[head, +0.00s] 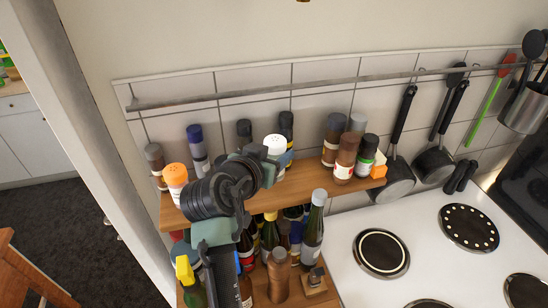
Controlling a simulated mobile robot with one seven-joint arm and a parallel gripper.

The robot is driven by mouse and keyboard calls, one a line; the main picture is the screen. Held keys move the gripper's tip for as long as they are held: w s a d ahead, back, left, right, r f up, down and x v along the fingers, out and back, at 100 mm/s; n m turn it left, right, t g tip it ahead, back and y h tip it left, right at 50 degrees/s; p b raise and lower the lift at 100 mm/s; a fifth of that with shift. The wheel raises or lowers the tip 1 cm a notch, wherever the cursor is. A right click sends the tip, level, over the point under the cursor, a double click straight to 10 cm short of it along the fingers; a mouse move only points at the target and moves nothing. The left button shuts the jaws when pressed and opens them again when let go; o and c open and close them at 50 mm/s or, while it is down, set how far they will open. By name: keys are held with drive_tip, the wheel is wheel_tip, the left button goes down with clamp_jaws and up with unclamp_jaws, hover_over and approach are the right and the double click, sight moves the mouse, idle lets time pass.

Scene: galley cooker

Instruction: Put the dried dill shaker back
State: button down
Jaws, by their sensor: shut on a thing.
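My gripper (277,160) is over the wooden spice shelf (312,190), left of its middle, and is shut on a shaker with a white cap (275,144). I take this to be the dried dill shaker, but its label cannot be read. My wrist and fingers hide most of its body, and I cannot tell whether its base touches the shelf.
Dark-capped jars (244,132) stand along the back, and an orange-capped shaker (175,178) stands at the left. Several jars (346,157) crowd the right end. Bottles (313,230) fill the lower shelf. The white cooktop (395,215) is at the right.

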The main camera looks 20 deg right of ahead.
drive_tip(key=shift+f+p, duration=0.3)
drive_tip(key=shift+f, duration=0.5)
drive_tip(key=shift+w+f+p, duration=0.2)
drive_tip(key=shift+f+p, duration=0.3)
drive_tip(key=shift+f, duration=0.2)
drive_tip(key=shift+f, duration=0.1)
drive_tip(key=shift+f+b, duration=0.15)
drive_tip(key=shift+b, duration=0.2)
drive_tip(key=shift+c, duration=1.2)
unclamp_jaws()
drive_tip(key=shift+r, duration=0.2)
